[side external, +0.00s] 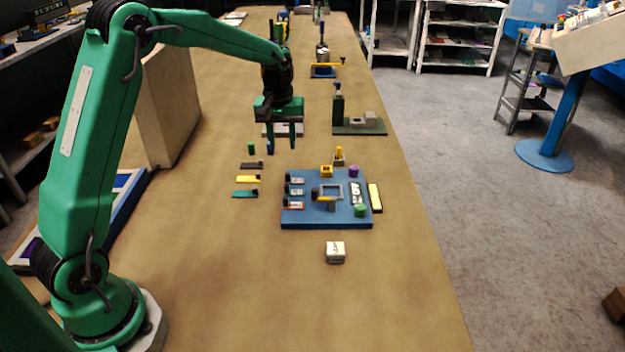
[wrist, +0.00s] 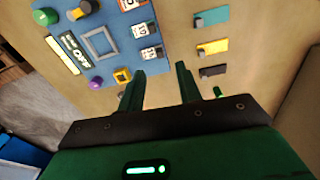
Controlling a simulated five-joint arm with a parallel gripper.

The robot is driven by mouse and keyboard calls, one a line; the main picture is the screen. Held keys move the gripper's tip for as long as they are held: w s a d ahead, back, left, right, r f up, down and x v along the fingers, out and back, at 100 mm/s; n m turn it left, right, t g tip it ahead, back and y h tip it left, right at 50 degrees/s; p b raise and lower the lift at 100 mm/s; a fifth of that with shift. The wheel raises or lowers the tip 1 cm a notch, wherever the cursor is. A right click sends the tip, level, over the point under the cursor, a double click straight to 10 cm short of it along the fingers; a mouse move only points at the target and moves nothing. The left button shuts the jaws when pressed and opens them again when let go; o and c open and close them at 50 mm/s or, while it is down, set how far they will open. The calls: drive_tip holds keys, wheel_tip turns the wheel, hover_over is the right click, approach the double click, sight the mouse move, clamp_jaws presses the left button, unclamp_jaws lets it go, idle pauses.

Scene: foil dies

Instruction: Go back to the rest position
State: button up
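My gripper (side external: 281,149) is green and hangs from my outstretched arm above the brown table, behind the blue board (side external: 297,222). Its two fingers point down with a clear gap between them. In the wrist view my gripper (wrist: 160,69) is open, with nothing between the fingers. The blue board carries a grey square frame (wrist: 100,43), several small labelled dies, a purple piece (side external: 353,171), a yellow block (side external: 326,171) and a green cylinder (side external: 360,210). I see nothing touching the fingers.
Three flat strips, black (side external: 251,165), yellow (side external: 247,179) and teal (side external: 244,194), lie left of the board. A white die (side external: 335,252) sits in front. A dark green stand (side external: 359,126) is right of my gripper. The near table is clear.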

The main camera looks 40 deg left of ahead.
drive_tip(key=s+d+r+m+t, duration=0.1)
drive_tip(key=s+d+r+m, duration=0.15)
drive_tip(key=s+r, duration=0.4)
drive_tip(key=s+d+r+m+t, duration=0.2)
drive_tip(key=s+d+r, duration=0.25)
drive_tip(key=s, duration=0.25)
drive_tip(key=s+d+m+t, duration=0.2)
drive_tip(key=s+d+m, duration=0.1)
drive_tip(key=s, duration=1.1)
drive_tip(key=shift+s+d+m, duration=0.2)
drive_tip(key=shift+m, duration=0.15)
drive_tip(key=shift+f, duration=0.1)
idle(0.8)
